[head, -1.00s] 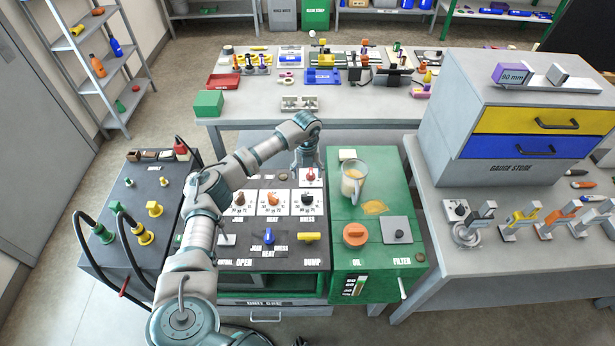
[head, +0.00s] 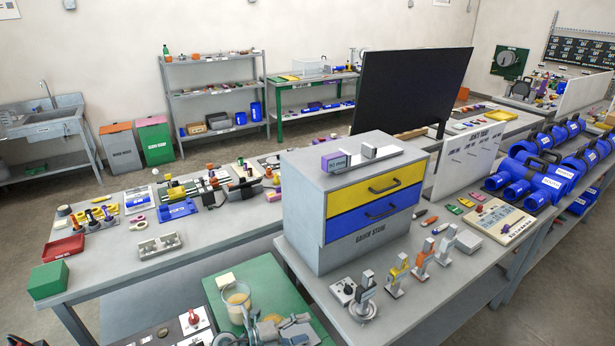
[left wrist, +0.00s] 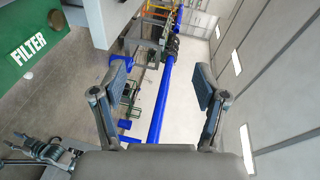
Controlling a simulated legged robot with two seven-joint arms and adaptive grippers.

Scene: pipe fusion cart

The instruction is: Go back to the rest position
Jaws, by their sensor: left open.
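My left gripper (head: 278,331) shows at the bottom edge of the head view, in front of the green cart section (head: 215,288) with the beaker (head: 237,301). Part of it and most of its arm are cut off below the picture. In the left wrist view its two dark-padded fingers (left wrist: 160,88) are spread wide with nothing between them. The green panel marked FILTER (left wrist: 25,55) shows at the upper left of that view. My right gripper is not in view.
The drawer cabinet (head: 330,207) stands on the right bench, with several small fittings in front of it. The back bench (head: 225,224) holds trays and a green box (head: 48,280). A black screen (head: 412,88) and blue pipes (head: 535,178) are farther right.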

